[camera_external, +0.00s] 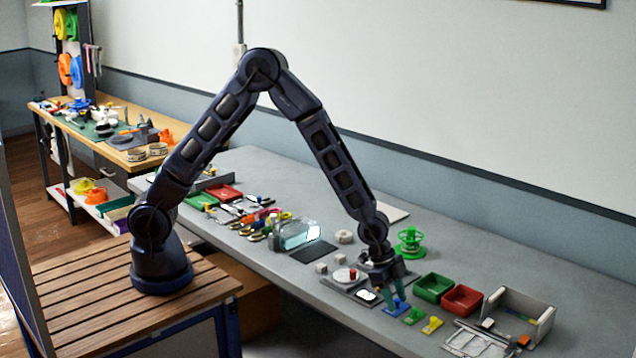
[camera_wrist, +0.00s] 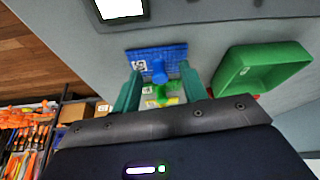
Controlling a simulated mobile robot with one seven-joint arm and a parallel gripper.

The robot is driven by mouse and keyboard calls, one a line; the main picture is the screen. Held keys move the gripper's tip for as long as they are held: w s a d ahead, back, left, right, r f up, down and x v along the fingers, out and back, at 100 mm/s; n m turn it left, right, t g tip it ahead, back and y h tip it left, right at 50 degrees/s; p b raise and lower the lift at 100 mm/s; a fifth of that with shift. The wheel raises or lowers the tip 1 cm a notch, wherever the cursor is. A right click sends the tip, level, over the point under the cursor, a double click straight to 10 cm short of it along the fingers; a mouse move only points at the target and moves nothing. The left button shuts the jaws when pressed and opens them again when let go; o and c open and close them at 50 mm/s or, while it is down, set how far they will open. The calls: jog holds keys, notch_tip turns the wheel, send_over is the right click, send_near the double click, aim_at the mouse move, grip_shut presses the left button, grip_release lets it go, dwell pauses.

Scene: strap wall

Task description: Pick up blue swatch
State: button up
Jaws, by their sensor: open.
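The blue swatch (camera_external: 396,308) is a small flat plate with an upright knob, lying on the grey bench near its front edge. It also shows in the wrist view (camera_wrist: 144,56), where a small printed tag is on it. My gripper (camera_external: 391,291) is open and points down right over the swatch. In the wrist view its two teal fingers (camera_wrist: 160,74) stand apart on either side of the knob. I cannot tell whether they touch it.
A green swatch (camera_external: 413,316) and a yellow swatch (camera_external: 432,325) lie just right of the blue one. Behind them are a green bin (camera_external: 432,288) and a red bin (camera_external: 461,299). A grey tray (camera_external: 345,281) is to the left.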

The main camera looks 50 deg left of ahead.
grip_shut()
jog(key=shift+r, duration=0.1)
